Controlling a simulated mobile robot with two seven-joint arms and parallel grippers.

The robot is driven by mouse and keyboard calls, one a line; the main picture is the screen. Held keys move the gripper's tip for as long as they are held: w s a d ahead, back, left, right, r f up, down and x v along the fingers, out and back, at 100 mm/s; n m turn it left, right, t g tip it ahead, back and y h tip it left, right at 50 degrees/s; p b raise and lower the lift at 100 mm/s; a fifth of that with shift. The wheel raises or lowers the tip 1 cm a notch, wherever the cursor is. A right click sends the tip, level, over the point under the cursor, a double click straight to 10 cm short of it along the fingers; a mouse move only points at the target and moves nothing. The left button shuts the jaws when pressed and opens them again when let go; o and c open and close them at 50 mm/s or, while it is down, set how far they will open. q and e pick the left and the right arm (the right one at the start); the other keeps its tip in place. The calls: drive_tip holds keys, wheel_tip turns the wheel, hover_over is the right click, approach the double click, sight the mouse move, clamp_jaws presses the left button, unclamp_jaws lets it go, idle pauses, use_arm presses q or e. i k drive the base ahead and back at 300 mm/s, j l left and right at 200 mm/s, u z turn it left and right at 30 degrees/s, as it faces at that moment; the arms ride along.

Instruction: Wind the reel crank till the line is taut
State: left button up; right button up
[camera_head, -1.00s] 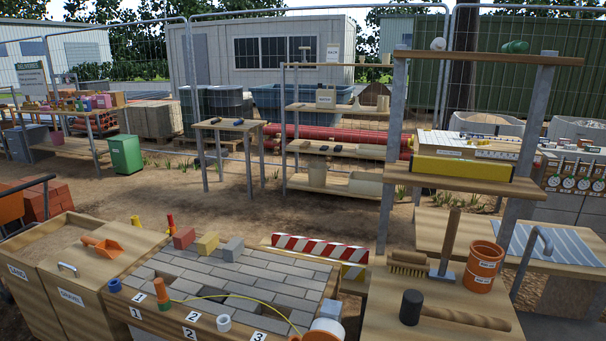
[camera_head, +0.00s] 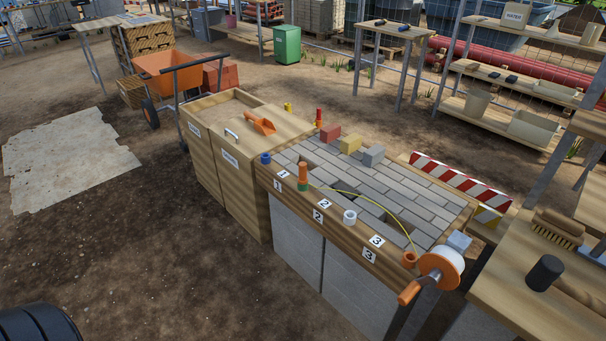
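The reel (camera_head: 447,264) is orange and white and is mounted at the front right corner of the paving bench (camera_head: 345,239). Its orange crank handle (camera_head: 410,293) sticks out toward the lower left. The yellow line (camera_head: 385,206) runs in a loose curve over the grey pavers, from near the orange and green peg (camera_head: 303,178) to an orange ring (camera_head: 409,259) beside the reel. It bows rather than running straight. Neither gripper shows in the head view.
A wooden sand and gravel bin (camera_head: 235,165) with an orange scoop (camera_head: 261,126) adjoins the bench on the left. A table (camera_head: 505,290) with a brush and mallet stands close to the reel's right. An orange wheelbarrow (camera_head: 168,75) stands behind. Dirt ground in front is open.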

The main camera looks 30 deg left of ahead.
sight(436, 275)
drive_tip(key=z, duration=0.45)
drive_tip(key=j+z, duration=0.4)
drive_tip(key=k+j+z, duration=0.2)
drive_tip(key=j+z, duration=0.2)
drive_tip(key=k+j+z, duration=0.15)
drive_tip(key=j, duration=0.3)
drive_tip(key=k+j+z, duration=0.15)
drive_tip(key=j, duration=0.25)
drive_tip(key=k+j, duration=0.55)
drive_tip(key=j, duration=0.2)
drive_tip(key=z, duration=0.05)
